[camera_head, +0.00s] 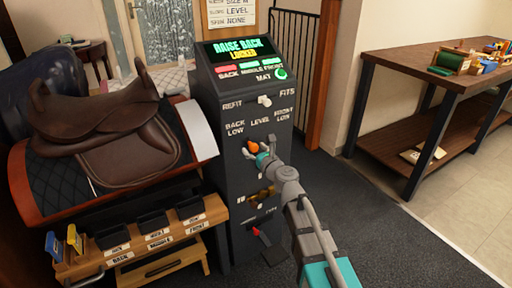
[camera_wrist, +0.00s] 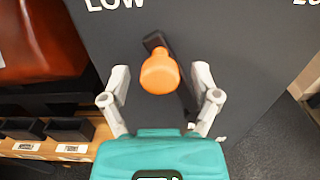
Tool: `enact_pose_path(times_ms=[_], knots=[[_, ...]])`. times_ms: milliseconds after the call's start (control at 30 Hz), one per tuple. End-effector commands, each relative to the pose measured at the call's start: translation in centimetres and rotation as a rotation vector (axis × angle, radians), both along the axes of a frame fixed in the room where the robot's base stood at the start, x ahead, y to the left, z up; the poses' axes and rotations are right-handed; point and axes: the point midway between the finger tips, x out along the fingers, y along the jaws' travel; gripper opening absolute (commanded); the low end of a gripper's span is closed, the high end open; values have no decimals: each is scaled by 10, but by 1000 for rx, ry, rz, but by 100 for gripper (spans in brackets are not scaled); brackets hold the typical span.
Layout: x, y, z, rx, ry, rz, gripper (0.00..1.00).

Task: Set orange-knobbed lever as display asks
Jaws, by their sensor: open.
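The orange-knobbed lever (camera_head: 252,146) is on the front of the dark console (camera_head: 225,180), below the labels BACK LOW, LEVEL and FRONT LOW. Its knob leans toward the BACK LOW side. In the wrist view the orange knob (camera_wrist: 160,73) sits between my gripper's fingers, with its dark arm behind it. My gripper (camera_wrist: 160,88) is open around the knob, with a gap on both sides. The display (camera_head: 238,50) reads RAISE BACK, LOCKED, with BACK, MIDDLE, FRONT and MAT markers below. In the head view my gripper (camera_head: 262,158) is partly hidden by my arm.
A brown saddle (camera_head: 95,110) rests on a padded stand at left. A small wooden bench (camera_head: 140,245) with labelled bins stands below. A white knob (camera_head: 265,100) and lower console controls are near the lever. A workbench (camera_head: 430,70) stands right; floor between is clear.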

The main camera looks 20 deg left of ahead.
Motion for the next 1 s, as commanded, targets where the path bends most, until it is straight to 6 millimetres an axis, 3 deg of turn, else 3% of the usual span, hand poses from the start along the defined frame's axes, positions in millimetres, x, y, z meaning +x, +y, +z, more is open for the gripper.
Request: enact_pose_path(times_ms=[367,467,800,1000], knots=[[1,2,0,0,0,-1,79],[1,2,0,0,0,-1,65],[2,2,0,0,0,-2,1],[2,1,0,1,1,-3,0]])
